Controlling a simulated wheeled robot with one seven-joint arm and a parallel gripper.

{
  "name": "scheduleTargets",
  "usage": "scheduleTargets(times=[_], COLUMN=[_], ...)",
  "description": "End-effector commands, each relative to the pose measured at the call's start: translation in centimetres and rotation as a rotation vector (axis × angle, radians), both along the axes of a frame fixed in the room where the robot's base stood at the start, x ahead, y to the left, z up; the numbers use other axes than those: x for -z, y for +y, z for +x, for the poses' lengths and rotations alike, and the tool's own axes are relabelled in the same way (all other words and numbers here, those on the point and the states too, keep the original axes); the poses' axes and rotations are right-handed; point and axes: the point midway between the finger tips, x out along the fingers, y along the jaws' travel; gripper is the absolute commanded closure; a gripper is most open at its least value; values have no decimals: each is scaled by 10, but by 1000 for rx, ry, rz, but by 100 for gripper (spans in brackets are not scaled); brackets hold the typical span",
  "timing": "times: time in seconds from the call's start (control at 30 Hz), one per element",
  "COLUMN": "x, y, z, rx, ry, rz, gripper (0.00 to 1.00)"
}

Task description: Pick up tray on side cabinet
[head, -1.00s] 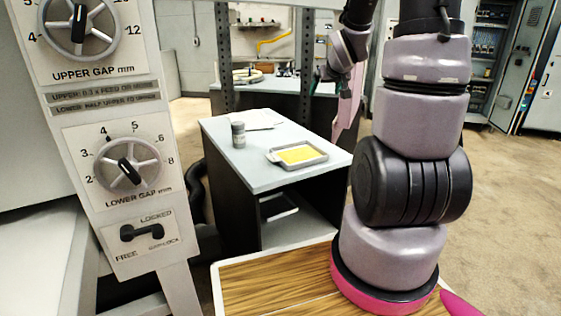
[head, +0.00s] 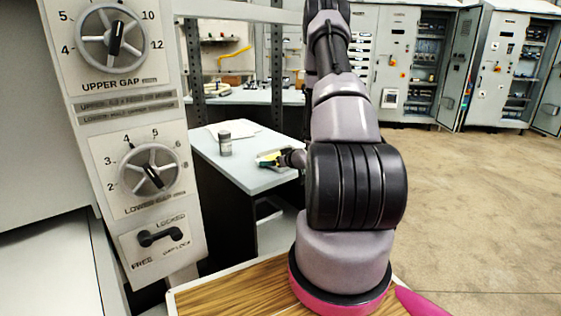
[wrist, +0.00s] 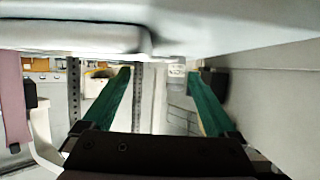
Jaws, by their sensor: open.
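The side cabinet (head: 215,163) has a pale top and stands beyond the machine panel in the head view. A large grey rounded edge (wrist: 70,36), probably the tray's, fills the upper left of that view, very close. I cannot tell whether a finger touches it.
A grey canister (head: 225,143) and a white sheet (head: 232,128) are on the cabinet, left of my gripper. The machine's dial panel (head: 133,150) stands at the left. Open floor (head: 470,200) lies to the right, with electrical cabinets (head: 400,75) behind.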

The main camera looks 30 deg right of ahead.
Motion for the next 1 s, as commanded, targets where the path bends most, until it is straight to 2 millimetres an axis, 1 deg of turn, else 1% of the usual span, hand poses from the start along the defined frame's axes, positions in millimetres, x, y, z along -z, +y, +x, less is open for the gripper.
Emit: scheduleTargets(times=[0.03, 0.1, 0.33, 0.5, 0.6, 0.7, 0.9, 0.97, 1.0], x=[3, 7, 14, 25, 29, 30, 31, 30, 30], y=[2, 3, 7, 14, 15, 15, 15, 15, 15], z=[8, 16, 32, 56, 66, 71, 71, 71, 71], rx=[-2, -2, -2, -3, -1, 0, 1, 1, 1], ry=[0, 1, 1, 2, 1, 1, 2, 1, 1], rz=[0, 0, -2, -1, -2, -1, -1, -1, -1], gripper=[7, 7, 7, 7, 7, 7, 7, 30, 46])
